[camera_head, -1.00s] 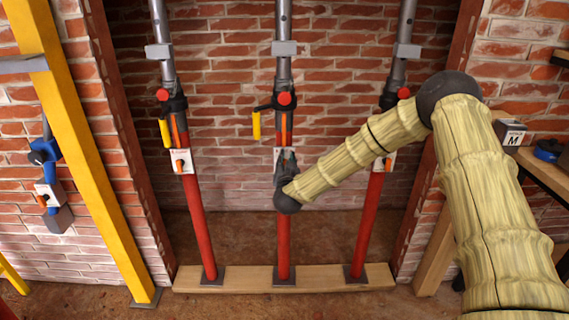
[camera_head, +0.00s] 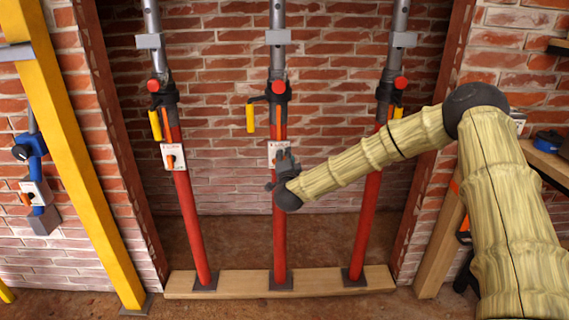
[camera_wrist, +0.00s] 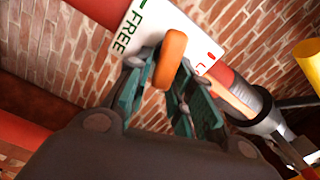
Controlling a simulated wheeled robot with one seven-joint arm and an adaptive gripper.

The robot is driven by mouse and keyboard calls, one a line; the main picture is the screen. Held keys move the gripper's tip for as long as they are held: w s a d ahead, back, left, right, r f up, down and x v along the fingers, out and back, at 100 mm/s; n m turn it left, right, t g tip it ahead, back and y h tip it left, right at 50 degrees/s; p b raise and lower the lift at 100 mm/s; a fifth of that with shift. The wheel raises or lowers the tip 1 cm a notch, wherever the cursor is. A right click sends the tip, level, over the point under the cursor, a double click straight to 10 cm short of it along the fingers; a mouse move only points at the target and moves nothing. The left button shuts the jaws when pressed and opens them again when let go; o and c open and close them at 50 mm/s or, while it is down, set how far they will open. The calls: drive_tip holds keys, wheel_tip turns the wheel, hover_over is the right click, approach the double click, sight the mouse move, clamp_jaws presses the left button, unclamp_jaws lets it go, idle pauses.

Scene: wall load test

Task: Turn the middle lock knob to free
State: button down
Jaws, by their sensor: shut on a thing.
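The middle prop (camera_head: 280,215) has a red lower tube and a grey upper tube. Its white lock plate (camera_head: 273,151) is partly hidden by my gripper (camera_head: 282,166). In the wrist view the plate (camera_wrist: 127,28) carries the green word FREE on the left and red marking on the right, mostly covered. The orange middle lock knob (camera_wrist: 171,56) stands out from the plate. My gripper's teal finger pads (camera_wrist: 160,78) are on either side of it, shut on it. The knob's long side slants from upper right to lower left in that view.
Similar props stand left (camera_head: 191,220) and right (camera_head: 366,220), on a wooden sill (camera_head: 235,288). A yellow lever (camera_head: 250,119) hangs beside the middle prop above the plate. A yellow post (camera_head: 75,150) stands at far left. A workbench (camera_head: 548,160) is at right.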

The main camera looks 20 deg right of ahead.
drive_tip(key=shift+d+f+m+b, duration=0.1)
drive_tip(key=shift+f+m+b, duration=0.2)
drive_tip(key=shift+m+b, duration=0.5)
drive_tip(key=shift+d+f+m+b, duration=0.1)
drive_tip(key=shift+f+m+b, duration=0.3)
drive_tip(key=shift+m, duration=0.7)
drive_tip(key=shift+r, duration=0.2)
drive_tip(key=c, duration=1.4)
unclamp_jaws()
drive_tip(key=shift+s+a, duration=0.1)
drive_tip(key=shift+a, duration=0.05)
drive_tip(key=v, duration=1.1)
drive_tip(key=shift+s, duration=0.4)
drive_tip(key=shift+a, duration=0.1)
